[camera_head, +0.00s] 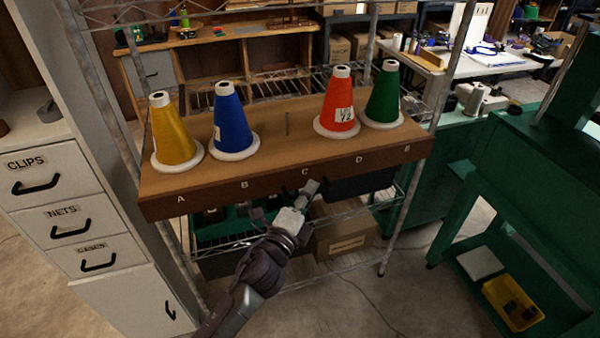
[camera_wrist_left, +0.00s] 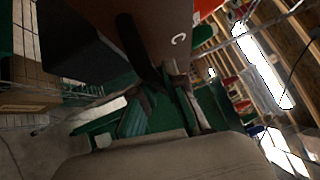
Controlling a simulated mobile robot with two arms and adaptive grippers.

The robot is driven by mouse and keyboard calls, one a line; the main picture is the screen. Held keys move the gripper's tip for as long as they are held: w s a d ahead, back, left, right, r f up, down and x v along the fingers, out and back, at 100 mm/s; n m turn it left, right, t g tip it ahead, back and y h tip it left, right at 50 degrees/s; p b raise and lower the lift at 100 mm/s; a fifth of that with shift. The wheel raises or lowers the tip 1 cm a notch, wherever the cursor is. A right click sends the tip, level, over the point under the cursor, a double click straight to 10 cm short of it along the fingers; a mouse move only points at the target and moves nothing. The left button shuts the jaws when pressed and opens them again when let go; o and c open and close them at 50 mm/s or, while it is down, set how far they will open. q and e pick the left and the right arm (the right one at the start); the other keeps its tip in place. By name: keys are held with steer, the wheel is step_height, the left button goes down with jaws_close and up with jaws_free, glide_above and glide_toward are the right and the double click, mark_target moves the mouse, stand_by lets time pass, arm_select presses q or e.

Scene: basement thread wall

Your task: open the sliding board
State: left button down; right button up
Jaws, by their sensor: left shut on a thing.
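The sliding board (camera_head: 276,142) is a brown wooden board on a wire rack, its front edge lettered A to E. It carries a yellow cone (camera_head: 171,136), a blue cone (camera_head: 230,118), a red cone (camera_head: 338,101) and a green cone (camera_head: 385,93); a bare peg (camera_head: 287,124) stands at C. My left gripper (camera_head: 309,190) is at the board's front edge just below the C and is shut on the board there; the exact contact is hard to see. The left wrist view shows the board's brown face (camera_wrist_left: 160,22) close up beside the fingers. My right gripper is out of view.
A white drawer cabinet (camera_head: 62,205) stands at the left. A dark bin (camera_head: 362,184) and a cardboard box (camera_head: 345,230) sit beneath the board. A green bench (camera_head: 525,165) is at the right. The floor in front of the rack is clear.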

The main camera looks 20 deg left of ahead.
arm_select(q)
steer(key=s+d, duration=0.3)
steer(key=s, duration=0.2)
steer(key=shift+s+d+b, duration=0.3)
steer(key=shift+d, duration=0.1)
steer(key=shift+f, duration=0.1)
steer(key=c, duration=1.2)
jaws_free()
steer(key=v, duration=1.2)
